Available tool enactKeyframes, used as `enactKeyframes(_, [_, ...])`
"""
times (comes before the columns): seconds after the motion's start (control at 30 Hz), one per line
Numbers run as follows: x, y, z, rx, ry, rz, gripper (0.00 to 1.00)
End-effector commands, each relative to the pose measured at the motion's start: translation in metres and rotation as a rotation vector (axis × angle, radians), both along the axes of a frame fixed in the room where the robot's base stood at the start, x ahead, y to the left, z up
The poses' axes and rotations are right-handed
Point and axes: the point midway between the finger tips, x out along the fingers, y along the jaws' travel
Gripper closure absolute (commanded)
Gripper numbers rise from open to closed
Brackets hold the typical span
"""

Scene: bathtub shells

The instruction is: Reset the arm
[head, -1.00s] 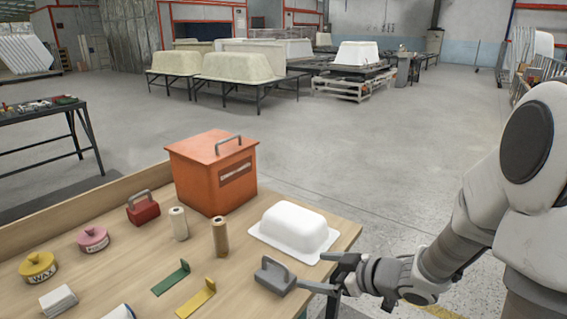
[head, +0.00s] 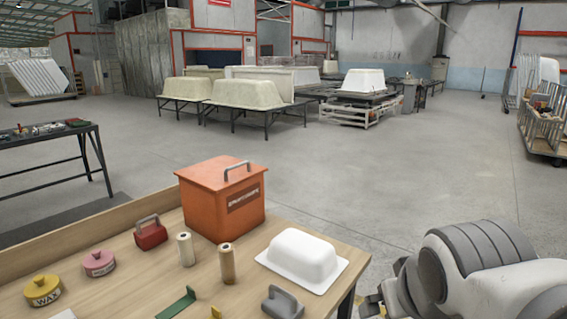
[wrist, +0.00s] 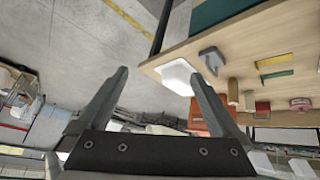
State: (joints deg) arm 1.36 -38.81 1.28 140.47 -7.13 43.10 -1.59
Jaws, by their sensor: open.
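My gripper (wrist: 163,95) shows in the wrist view with its two dark fingers spread wide and nothing between them touching either one. In the head view the gripper itself is mostly hidden behind my arm at the lower right. The table (head: 125,246) stands in front of me. The white tub-shaped shell (head: 302,257) lies near its right edge, and it also shows in the wrist view (wrist: 177,76). The grey handled block (head: 283,303) sits nearer to me on the table. My gripper is off the table's right side, apart from both.
An orange lidded box (head: 222,201) stands at the table's back. A red handled block (head: 150,233), two rolls, pink (head: 99,263) and yellow (head: 43,290) tins lie to the left. The floor (head: 390,190) beyond the table is clear.

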Motion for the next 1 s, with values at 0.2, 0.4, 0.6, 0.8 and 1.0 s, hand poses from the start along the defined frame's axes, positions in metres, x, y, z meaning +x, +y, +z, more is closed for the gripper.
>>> enactKeyframes(0.2, [-0.045,0.02,0.019,0.154,0.123,-0.051,0.0])
enactKeyframes(0.4, [-0.045,0.02,0.069,0.151,0.122,-0.051,0.0])
enactKeyframes(0.6, [-0.045,0.02,0.105,0.149,0.122,-0.05,0.0])
enactKeyframes(0.8, [-0.045,0.02,0.115,0.149,0.122,-0.05,0.0])
enactKeyframes(1.0, [-0.045,0.02,0.115,0.149,0.122,-0.05,0.0])
